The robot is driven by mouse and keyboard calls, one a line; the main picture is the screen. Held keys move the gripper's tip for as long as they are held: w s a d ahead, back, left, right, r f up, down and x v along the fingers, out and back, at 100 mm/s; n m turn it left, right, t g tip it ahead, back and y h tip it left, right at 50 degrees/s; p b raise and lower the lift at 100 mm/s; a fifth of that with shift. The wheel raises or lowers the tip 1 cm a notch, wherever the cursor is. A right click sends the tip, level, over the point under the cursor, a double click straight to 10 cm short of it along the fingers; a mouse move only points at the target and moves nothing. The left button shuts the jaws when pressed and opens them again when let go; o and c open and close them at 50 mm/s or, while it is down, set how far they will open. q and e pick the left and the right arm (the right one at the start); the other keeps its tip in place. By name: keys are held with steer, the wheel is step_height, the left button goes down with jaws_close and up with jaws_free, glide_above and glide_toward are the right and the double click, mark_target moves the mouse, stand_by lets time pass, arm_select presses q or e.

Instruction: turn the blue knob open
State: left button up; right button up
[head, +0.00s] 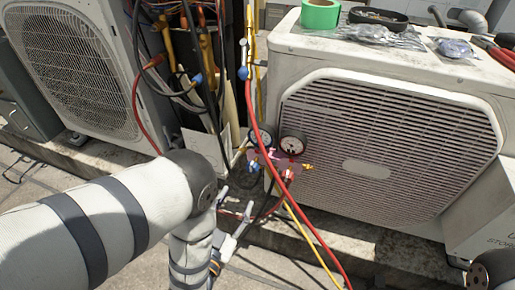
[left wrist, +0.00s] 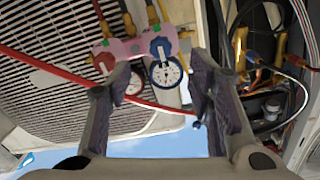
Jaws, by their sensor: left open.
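A pink gauge manifold (left wrist: 140,45) hangs by the front left corner of the condenser; it also shows in the head view (head: 268,157). Its blue knob (left wrist: 160,47) sits beside a white-faced gauge (left wrist: 166,73). In the head view the blue knob (head: 254,165) is small, below the left gauge. A red knob (left wrist: 103,62) is at the manifold's other end. My left gripper (head: 236,205) is open, just below and in front of the manifold. In the left wrist view the blue knob shows between its spread fingers (left wrist: 160,75), with nothing gripped.
A red hose (head: 258,115) passes in front of the manifold, and a yellow hose (head: 312,248) runs down beside it. The condenser (head: 390,150) stands right. Cables and copper pipes crowd the gap behind. Green tape (head: 320,15) lies on top.

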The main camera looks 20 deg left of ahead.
mark_target(251, 170)
arm_select(q)
steer(key=w, duration=0.3)
steer(key=w+b, duration=0.1)
steer(key=w, duration=0.3)
steer(key=w+b, duration=0.1)
steer(key=w, duration=0.3)
steer(key=shift+d+r, duration=0.25)
steer(key=shift+w, duration=0.5)
jaws_close()
arm_select(e)
steer(key=x, duration=0.2)
steer(key=shift+f, duration=0.35)
